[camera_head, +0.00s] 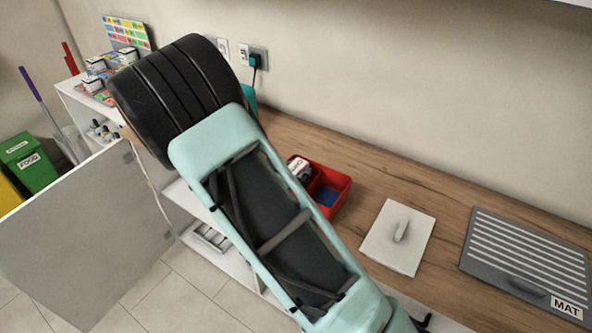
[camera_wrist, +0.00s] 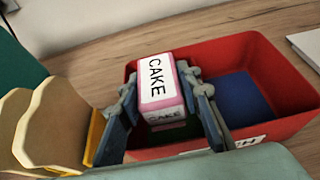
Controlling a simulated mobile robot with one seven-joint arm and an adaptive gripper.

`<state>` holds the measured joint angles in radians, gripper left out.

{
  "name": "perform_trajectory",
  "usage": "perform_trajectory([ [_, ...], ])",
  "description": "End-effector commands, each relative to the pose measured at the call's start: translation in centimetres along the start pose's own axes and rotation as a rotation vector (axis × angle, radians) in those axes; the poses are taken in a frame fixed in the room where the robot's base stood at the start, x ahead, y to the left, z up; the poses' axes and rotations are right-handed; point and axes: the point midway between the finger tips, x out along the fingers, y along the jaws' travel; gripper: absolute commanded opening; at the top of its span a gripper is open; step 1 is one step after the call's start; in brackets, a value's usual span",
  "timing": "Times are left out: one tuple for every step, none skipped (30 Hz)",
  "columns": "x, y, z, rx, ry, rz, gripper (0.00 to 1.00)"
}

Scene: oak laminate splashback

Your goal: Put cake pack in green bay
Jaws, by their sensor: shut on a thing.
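The cake pack (camera_wrist: 158,80), a pink and white box lettered CAKE, is between the two fingers of my gripper (camera_wrist: 163,88), which is shut on it. The pack is upright over the left part of a red tray (camera_wrist: 285,57). A green bay (camera_wrist: 183,131) shows just below and beside the pack; a blue bay (camera_wrist: 243,98) lies to the right and looks empty. I cannot tell whether the pack's base touches the bay floor.
Beige scalloped shapes (camera_wrist: 52,120) stand left of my gripper. On the wooden counter (camera_head: 385,177), right of the tray, lie a white board with a handle (camera_head: 383,248) and a grey striped MAT panel (camera_head: 520,262). An open cabinet door (camera_head: 85,235) stands at left.

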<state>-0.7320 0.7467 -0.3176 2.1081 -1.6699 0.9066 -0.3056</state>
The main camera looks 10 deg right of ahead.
Motion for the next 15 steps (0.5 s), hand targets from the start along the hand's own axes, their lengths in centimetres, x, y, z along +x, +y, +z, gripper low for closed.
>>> perform_trajectory([
  [0.1, 0.0, -0.19, 0.0, -0.001, 0.0, 0.07],
  [0.08, 0.0, -0.14, 0.0, -0.001, 0.0, 0.07],
  [0.05, 0.0, -0.07, 0.0, -0.001, 0.0, 0.07],
  [0.05, 0.0, -0.09, 0.0, 0.0, 0.0, 0.33],
  [0.04, 0.0, -0.09, 0.0, 0.0, 0.0, 0.36],
  [0.04, 0.0, -0.09, 0.0, 0.0, 0.0, 0.39],
  [0.04, 0.0, -0.09, 0.0, 0.0, 0.0, 0.39],
  [0.04, 0.0, -0.09, 0.0, 0.0, 0.0, 0.39],
  [0.04, 0.0, -0.08, 0.0, 0.0, 0.0, 0.39],
  [0.04, 0.0, -0.08, 0.0, 0.0, 0.0, 0.39],
  [0.04, 0.0, -0.08, 0.0, 0.0, 0.0, 0.39],
  [0.04, 0.0, -0.08, 0.0, 0.0, 0.0, 0.39],
  [0.03, 0.0, -0.07, 0.0, 0.0, 0.0, 0.39],
  [0.01, 0.01, -0.02, 0.0, 0.0, 0.0, 0.39],
  [-0.04, 0.01, 0.09, 0.0, 0.0, 0.0, 0.39],
])
